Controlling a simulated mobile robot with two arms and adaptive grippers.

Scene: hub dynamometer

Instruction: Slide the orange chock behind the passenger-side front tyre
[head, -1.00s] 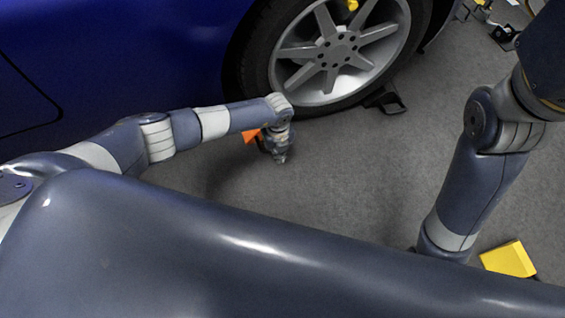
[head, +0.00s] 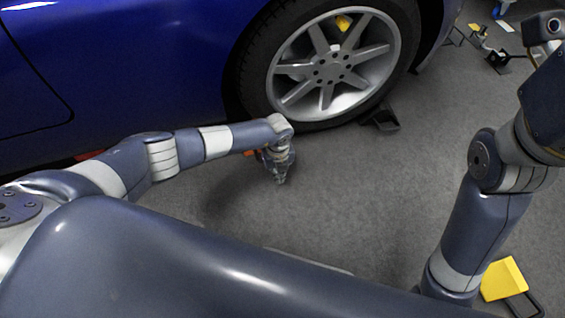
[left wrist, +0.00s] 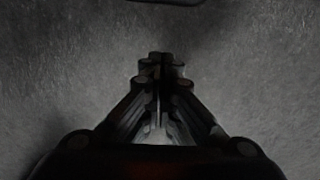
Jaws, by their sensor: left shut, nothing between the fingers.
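The blue car's front tyre (head: 252,88) with its silver spoked wheel stands on the grey floor at the top middle of the head view. The orange chock (head: 250,153) shows only as a small sliver by the tyre's left foot. My left wrist hides most of it, so I cannot tell whether it touches the tyre. My left gripper (head: 281,180) points down near the floor, just right of the chock. It is shut and empty, and the left wrist view shows its fingers together (left wrist: 158,62) over bare floor. My right gripper is out of view.
A black chock-like block (head: 380,118) lies at the tyre's right side. A yellow block (head: 504,278) with a dark frame lies at the lower right. Small items (head: 490,50) lie at the upper right. The floor in the middle is clear.

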